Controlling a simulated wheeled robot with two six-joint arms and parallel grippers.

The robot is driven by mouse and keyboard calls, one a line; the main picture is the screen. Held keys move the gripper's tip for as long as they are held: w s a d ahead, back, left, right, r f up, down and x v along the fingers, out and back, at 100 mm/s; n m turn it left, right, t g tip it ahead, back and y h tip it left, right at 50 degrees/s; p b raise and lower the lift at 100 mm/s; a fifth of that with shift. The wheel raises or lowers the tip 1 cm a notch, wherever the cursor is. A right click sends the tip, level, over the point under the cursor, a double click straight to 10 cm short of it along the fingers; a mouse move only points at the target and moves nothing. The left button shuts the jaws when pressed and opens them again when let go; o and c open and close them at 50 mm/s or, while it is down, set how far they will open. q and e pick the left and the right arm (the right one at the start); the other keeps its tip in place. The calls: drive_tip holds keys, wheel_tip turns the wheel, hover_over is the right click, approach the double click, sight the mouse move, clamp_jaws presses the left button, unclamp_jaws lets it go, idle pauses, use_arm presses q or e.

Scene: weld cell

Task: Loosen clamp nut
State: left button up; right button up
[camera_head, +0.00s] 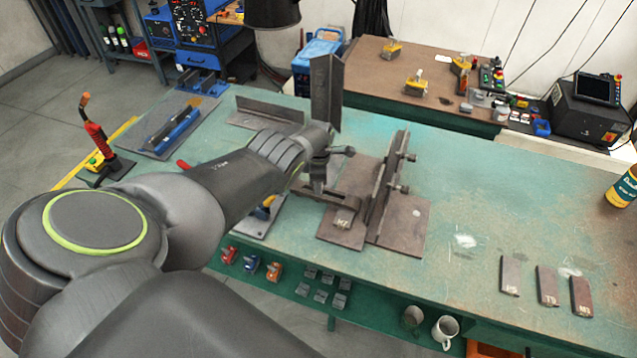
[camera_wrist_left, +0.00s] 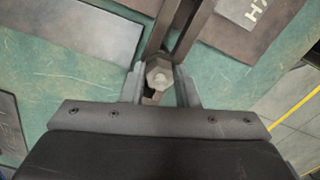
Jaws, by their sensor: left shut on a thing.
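The clamp nut (camera_wrist_left: 158,74) is a grey hexagonal nut with a round stud end, seen in the left wrist view. My left gripper (camera_wrist_left: 160,85) has one finger on each side of it and is shut on it. Dark clamp bars (camera_wrist_left: 182,38) run away from behind the nut. In the head view my left gripper (camera_head: 317,178) points down at the left end of the clamp (camera_head: 335,198), and it hides the nut there. The clamp's other end lies over a brown steel plate (camera_head: 342,236). My right gripper is not in view.
An upright plate (camera_head: 386,180) with bolts stands right of the clamp. A tall angle piece (camera_head: 326,92) rises close behind my left wrist. Labelled bars (camera_head: 546,286) lie at the front right. The green table (camera_head: 470,190) is mostly clear between.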

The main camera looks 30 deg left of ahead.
use_arm(q)
drive_tip(key=shift+r+n, duration=0.1)
drive_tip(key=shift+n, duration=0.2)
drive_tip(key=o, duration=1)
wheel_tip(320, 180, up, 6)
drive_tip(key=p, duration=0.6)
drive_tip(key=shift+w+r, duration=0.1)
drive_tip(key=shift+r, duration=0.65)
drive_tip(key=shift+r+p, duration=0.4)
drive_tip(key=shift+r, duration=4.5)
